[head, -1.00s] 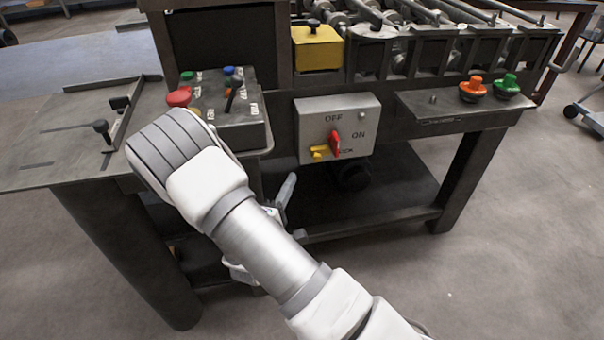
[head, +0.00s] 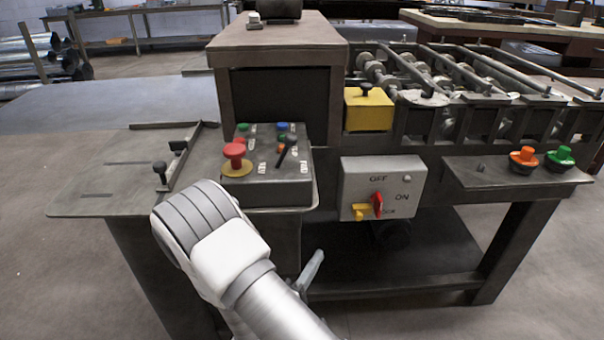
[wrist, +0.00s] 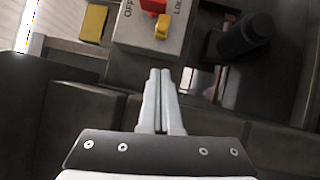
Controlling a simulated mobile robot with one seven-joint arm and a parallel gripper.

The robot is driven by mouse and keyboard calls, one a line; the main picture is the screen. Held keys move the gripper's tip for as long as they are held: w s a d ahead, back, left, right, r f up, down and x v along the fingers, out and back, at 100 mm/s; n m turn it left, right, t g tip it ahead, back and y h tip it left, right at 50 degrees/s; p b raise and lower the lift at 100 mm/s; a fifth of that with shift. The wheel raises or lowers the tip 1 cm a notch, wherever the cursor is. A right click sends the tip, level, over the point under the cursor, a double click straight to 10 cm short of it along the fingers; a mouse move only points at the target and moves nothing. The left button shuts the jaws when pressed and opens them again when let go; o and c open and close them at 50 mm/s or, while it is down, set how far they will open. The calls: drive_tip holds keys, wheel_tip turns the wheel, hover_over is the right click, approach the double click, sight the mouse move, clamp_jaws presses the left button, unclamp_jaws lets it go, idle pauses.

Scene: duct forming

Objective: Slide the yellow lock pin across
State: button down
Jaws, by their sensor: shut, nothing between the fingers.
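The yellow lock pin (head: 361,211) sits at the lower part of the grey switch box (head: 350,182), just left of the red rotary handle (head: 377,203). The box carries OFF, ON and LOCK lettering. In the wrist view the yellow lock pin (wrist: 162,28) shows near the top, beside the red handle (wrist: 153,6). My gripper (wrist: 160,72) is shut and empty, its fingertips pointing at the box and a short way off the pin. In the head view my arm hides most of the gripper.
A control box with a red mushroom button (head: 234,152) stands left of the switch box. A yellow box (head: 368,108) is above it. A shelf with orange (head: 524,157) and green (head: 560,157) buttons juts out at right. A dark cylinder (wrist: 243,36) shows beside the box in the wrist view.

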drive_tip(key=s+d+r+m+g+h, duration=0.5)
drive_tip(key=d+r+m+g, duration=0.3)
drive_tip(key=d+r+g, duration=0.25)
drive_tip(key=s+d+r+m+g+y, duration=0.2)
drive_tip(key=s+g+y, duration=0.1)
drive_tip(key=s, duration=0.2)
drive_tip(key=s+d+r+m+g+y, duration=0.2)
drive_tip(key=s+r+g+y, duration=0.15)
drive_tip(key=s, duration=0.25)
drive_tip(key=s+a+r+t+y, duration=0.4)
drive_tip(key=a+r+t+y, duration=0.2)
drive_tip(key=r+y, duration=0.25)
wheel_tip(320, 180, up, 21)
drive_tip(key=p, duration=2.1)
drive_tip(key=shift+w+a+m, duration=0.15)
drive_tip(key=shift+a+m, duration=0.25)
